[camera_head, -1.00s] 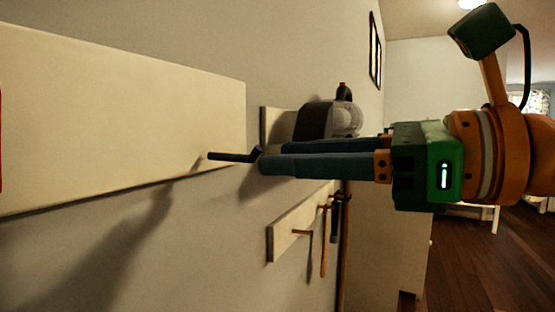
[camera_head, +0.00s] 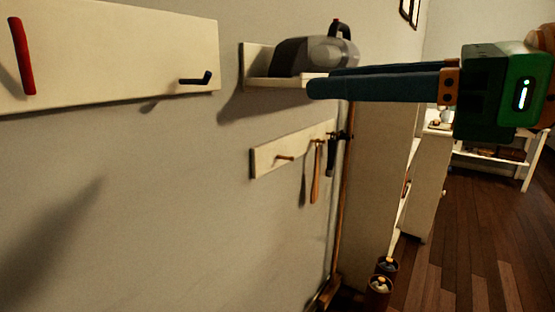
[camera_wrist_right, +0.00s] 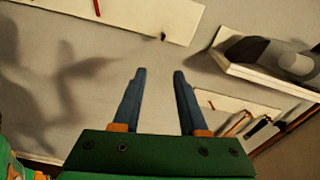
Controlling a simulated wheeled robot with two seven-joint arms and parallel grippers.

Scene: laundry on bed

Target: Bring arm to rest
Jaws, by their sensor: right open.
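My right gripper (camera_head: 318,82) reaches in from the right in the head view, with blue fingers and a green body. Its fingers pass in front of the shelf with the grey handheld vacuum. In the right wrist view the gripper (camera_wrist_right: 158,72) has its two fingers apart with nothing between them, facing the wall. My left gripper is out of view.
A wall board (camera_head: 110,60) carries a red hook (camera_head: 22,58) and a dark hook (camera_head: 197,79). A grey handheld vacuum (camera_head: 310,57) sits on a small shelf (camera_head: 258,84). Below, a peg rack (camera_head: 290,150) holds hanging brushes. Open wooden floor (camera_head: 460,240) lies at right.

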